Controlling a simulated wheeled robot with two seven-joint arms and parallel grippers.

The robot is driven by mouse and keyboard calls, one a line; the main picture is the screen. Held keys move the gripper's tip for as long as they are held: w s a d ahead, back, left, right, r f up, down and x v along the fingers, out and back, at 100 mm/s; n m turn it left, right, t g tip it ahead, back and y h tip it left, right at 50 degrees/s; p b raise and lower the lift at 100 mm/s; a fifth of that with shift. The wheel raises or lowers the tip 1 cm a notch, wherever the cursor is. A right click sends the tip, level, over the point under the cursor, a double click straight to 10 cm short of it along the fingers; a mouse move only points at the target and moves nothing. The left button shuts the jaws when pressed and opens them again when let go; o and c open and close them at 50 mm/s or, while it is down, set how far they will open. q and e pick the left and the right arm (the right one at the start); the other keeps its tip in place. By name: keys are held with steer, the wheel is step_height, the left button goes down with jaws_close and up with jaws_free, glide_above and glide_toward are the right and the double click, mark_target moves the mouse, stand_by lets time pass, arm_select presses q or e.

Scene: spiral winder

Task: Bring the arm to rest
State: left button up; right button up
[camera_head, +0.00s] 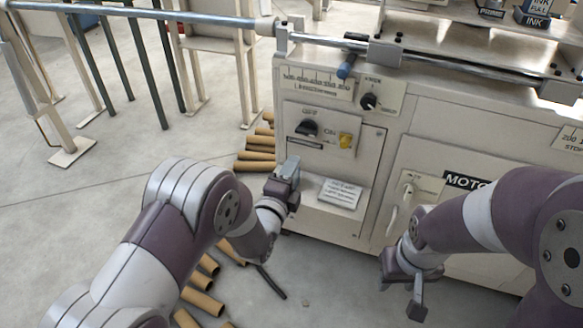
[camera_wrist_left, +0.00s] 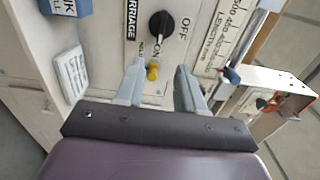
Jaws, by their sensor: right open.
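My left arm comes in from the left in the head view, and its gripper (camera_head: 287,183) is in front of the machine's lower left side. In the left wrist view my left gripper's fingers (camera_wrist_left: 158,76) are apart with nothing held between them.
The machine (camera_head: 400,135) fills the middle and right. A white label plate (camera_head: 340,193) sits on its ledge, close right of my left gripper. Several brown tubes (camera_head: 200,302) lie on the floor near my left arm. Open floor (camera_head: 70,200) lies to the left.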

stand_by(0.3)
arm_select(q)
steer(key=s+a+f+n+g+y, duration=0.3)
steer(key=s+a+f+n+g, duration=0.1)
steer(key=s+f+n+g, duration=0.55)
steer(key=s+a+r+n+g+y+p, duration=0.1)
steer(key=s+a+r+n+g, duration=0.25)
steer(key=s+a+n, duration=0.35)
steer(key=s+a+r+n+g+y+p, duration=0.1)
steer(key=s+a+r+n+g+y, duration=0.2)
steer(key=s, duration=0.6)
step_height(320, 180, up, 40)
steer(key=a+n+h+p, duration=0.1)
steer(key=n+p, duration=0.1)
steer(key=p, duration=3.6)
steer(key=shift+w+a, duration=0.3)
steer(key=shift+w, duration=0.1)
steer(key=shift+r, duration=0.1)
